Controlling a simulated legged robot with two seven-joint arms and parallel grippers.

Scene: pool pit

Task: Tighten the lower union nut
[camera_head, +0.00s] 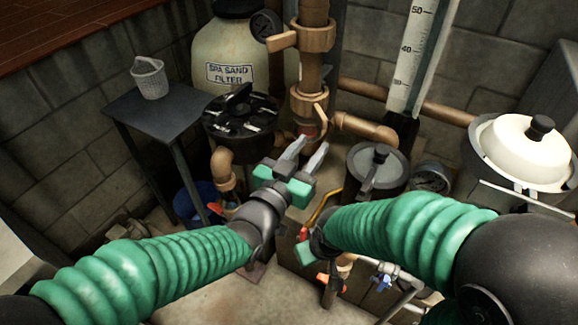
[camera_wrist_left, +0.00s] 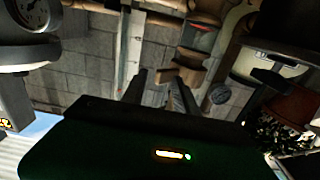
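The lower union nut (camera_head: 307,103) is a tan collar with a projecting lug on the vertical brown pipe. A red band shows just below it. A similar upper union nut (camera_head: 315,38) sits higher on the pipe. My left gripper (camera_head: 306,148) is open and empty, its grey fingers pointing up toward the lower nut from below and in front. In the left wrist view, the lower nut (camera_wrist_left: 192,66) appears beyond the fingertips (camera_wrist_left: 158,82), its lug close to the right finger. Contact cannot be told. My right gripper (camera_head: 305,252) is mostly hidden by its own arm.
A black multi-lever lid (camera_head: 240,112) and the sand filter tank (camera_head: 222,55) stand left of the pipe. A lidded grey pot (camera_head: 376,167) and a gauge (camera_head: 431,177) stand right. A table (camera_head: 160,112) holds a small bucket (camera_head: 150,77). Pipes and valves crowd the floor.

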